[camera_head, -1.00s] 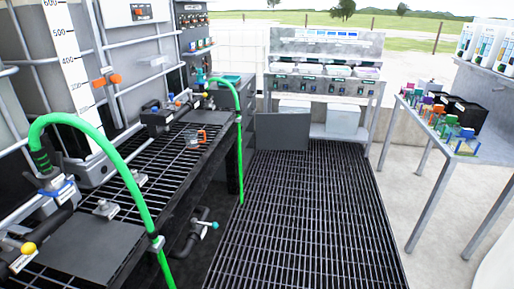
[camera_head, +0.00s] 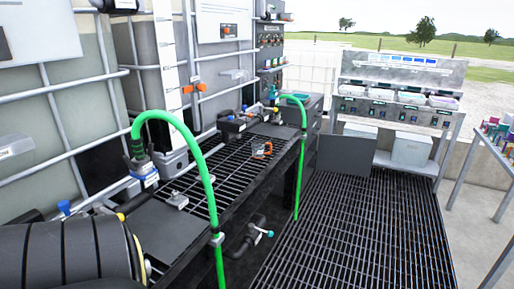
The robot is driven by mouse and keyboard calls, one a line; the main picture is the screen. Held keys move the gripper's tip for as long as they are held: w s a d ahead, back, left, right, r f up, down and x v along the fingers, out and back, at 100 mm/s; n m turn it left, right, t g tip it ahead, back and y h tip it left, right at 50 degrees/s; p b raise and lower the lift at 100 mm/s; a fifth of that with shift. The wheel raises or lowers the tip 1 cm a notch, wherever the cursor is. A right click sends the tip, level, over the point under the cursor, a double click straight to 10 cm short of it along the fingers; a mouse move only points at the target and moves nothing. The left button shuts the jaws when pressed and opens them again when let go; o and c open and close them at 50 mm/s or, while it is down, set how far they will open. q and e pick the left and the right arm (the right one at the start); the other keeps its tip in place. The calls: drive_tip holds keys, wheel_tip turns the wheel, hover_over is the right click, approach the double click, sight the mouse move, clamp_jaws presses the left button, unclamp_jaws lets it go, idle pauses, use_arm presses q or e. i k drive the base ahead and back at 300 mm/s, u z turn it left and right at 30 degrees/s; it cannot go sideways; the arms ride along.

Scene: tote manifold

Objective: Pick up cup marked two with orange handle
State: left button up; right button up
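A small clear cup with an orange handle (camera_head: 262,150) stands on the black grated bench (camera_head: 235,165) left of the middle of the head view. It is too small for me to read any mark on it. Neither my left nor my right gripper is in view.
A green hose (camera_head: 205,180) arches over the front of the bench, and another green hose (camera_head: 301,170) hangs beyond the cup. A table (camera_head: 492,147) with several coloured items is cut off at the right edge. The dark floor grating (camera_head: 365,230) is clear.

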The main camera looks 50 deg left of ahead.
sight(258, 146)
drive_tip(key=u, duration=0.4)
drive_tip(key=i, duration=1.95)
drive_tip(key=u, duration=1.4)
drive_tip(key=i, duration=1.3)
drive_tip(key=u, duration=1.25)
